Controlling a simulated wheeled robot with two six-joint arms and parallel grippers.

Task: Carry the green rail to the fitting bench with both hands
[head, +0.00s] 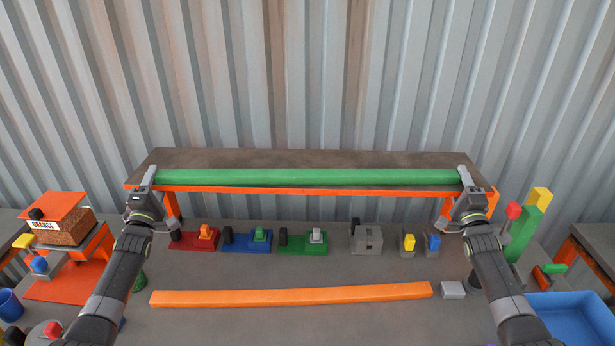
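The long green rail (308,176) lies level, left to right, at the front edge of the raised grey-topped bench with an orange frame (310,158). I cannot tell whether it rests on the top or hangs just above it. My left gripper (149,177) is at the rail's left end, and my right gripper (466,177) is at its right end. Grey fingers show right against both ends. The view does not show whether either gripper is closed on the rail. No label marks the fitting bench.
A long orange rail (290,296) lies on the grey table in front. Red, blue and green fixtures (285,244) and a grey block (366,240) stand behind it. An orange stand with a brown block (66,230) is at left. A blue tray (575,318) is at right.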

